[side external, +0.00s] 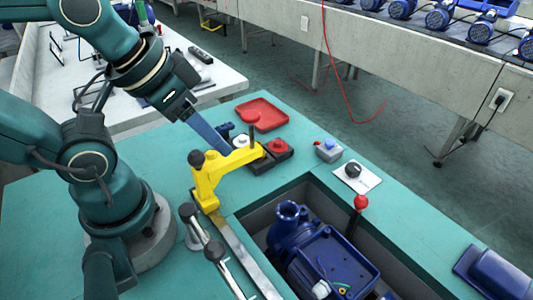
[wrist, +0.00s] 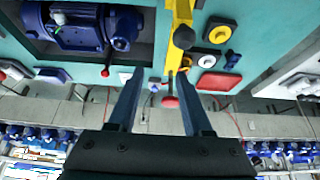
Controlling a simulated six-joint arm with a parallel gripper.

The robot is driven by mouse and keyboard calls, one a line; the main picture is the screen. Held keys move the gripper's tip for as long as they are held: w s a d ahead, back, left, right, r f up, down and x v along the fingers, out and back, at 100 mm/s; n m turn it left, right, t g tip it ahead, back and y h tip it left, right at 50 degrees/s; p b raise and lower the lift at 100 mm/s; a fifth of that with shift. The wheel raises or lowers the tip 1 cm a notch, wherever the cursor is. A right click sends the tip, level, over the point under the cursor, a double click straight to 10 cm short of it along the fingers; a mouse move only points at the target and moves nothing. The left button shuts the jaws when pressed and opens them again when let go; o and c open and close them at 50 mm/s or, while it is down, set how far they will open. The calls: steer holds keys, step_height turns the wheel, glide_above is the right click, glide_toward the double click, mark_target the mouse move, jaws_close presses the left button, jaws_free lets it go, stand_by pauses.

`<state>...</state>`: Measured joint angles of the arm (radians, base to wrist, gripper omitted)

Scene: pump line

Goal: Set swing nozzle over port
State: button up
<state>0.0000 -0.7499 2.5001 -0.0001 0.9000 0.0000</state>
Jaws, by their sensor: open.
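The yellow swing nozzle (side external: 228,168) stands on the teal bench at the left of the recess. A black knob (side external: 197,158) tops its near end, and its arm reaches right to a dark upright post at the far end. In the wrist view the yellow nozzle (wrist: 180,20) runs down from the top edge. My gripper (side external: 228,150) is open, behind the nozzle arm in the side view. In the wrist view my gripper (wrist: 161,74) has its fingers apart; the nozzle's lower end lies near the right fingertip. I cannot tell whether they touch. The blue pump's round port (side external: 288,210) faces up in the recess.
Button blocks (side external: 278,147) and a red tray (side external: 262,115) sit behind the nozzle. A red-knobbed lever (side external: 361,202) stands at the recess edge. A black-dial panel (side external: 354,173) and a small grey box (side external: 328,151) are to the right.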

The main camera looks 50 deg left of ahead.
steer(key=shift+o, duration=1.1)
steer(key=m+g, duration=0.5)
steer(key=m, duration=0.4)
glide_above(214, 246)
steer(key=shift+w+a+f, duration=0.1)
steer(key=shift+w+f, duration=0.3)
steer(key=shift+f, duration=0.1)
steer(key=shift+s+f+g, duration=0.3)
steer(key=shift+s+f, duration=0.05)
steer(key=shift+s, duration=0.05)
steer(key=shift+f, duration=2.4)
jaws_close()
